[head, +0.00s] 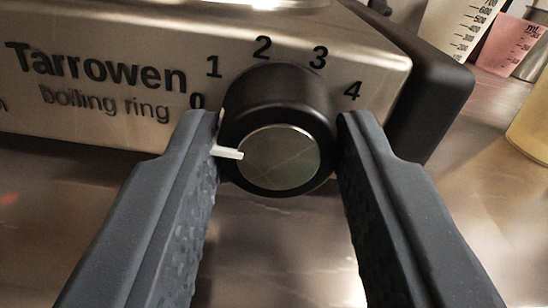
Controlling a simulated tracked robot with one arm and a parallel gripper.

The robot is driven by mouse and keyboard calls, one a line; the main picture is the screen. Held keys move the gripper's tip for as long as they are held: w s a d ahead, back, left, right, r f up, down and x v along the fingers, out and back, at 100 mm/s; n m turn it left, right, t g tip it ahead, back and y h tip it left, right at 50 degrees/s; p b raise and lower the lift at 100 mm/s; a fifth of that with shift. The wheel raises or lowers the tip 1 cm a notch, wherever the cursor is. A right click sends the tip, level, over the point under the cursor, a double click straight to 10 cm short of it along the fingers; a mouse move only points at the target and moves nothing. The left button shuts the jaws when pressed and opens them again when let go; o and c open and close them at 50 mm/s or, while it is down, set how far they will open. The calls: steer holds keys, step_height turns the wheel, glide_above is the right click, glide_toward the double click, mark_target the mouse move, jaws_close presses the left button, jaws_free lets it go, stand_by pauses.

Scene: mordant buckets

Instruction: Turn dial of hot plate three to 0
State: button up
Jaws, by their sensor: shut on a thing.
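The black round dial (277,92) with a silver face (280,157) sits on the steel front panel. Its white pointer (228,152) points left, to the side where the printed 0 (197,101) is. My gripper (277,120) has one dark finger on each side of the dial, closed against it; the left fingertip is close below the 0. The hot plate (110,60) reads "Tarrowen boiling ring". No plate number shows in view.
The numerals 1 to 4 run clockwise over the dial. A black end cap (432,95) closes the panel's right side. Measuring beakers, one with pink liquid (499,42), and a yellowish vessel (530,130) stand at the right. The steel bench (70,190) in front is clear.

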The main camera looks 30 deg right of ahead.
steer(key=shift+d+f, duration=0.1)
steer(key=shift+f, duration=0.15)
stand_by(0.3)
steer(key=o, duration=1)
steer(key=shift+r, duration=0.15)
steer(key=b+v, duration=0.1)
steer(key=v, duration=1.2)
steer(key=shift+s, duration=0.35)
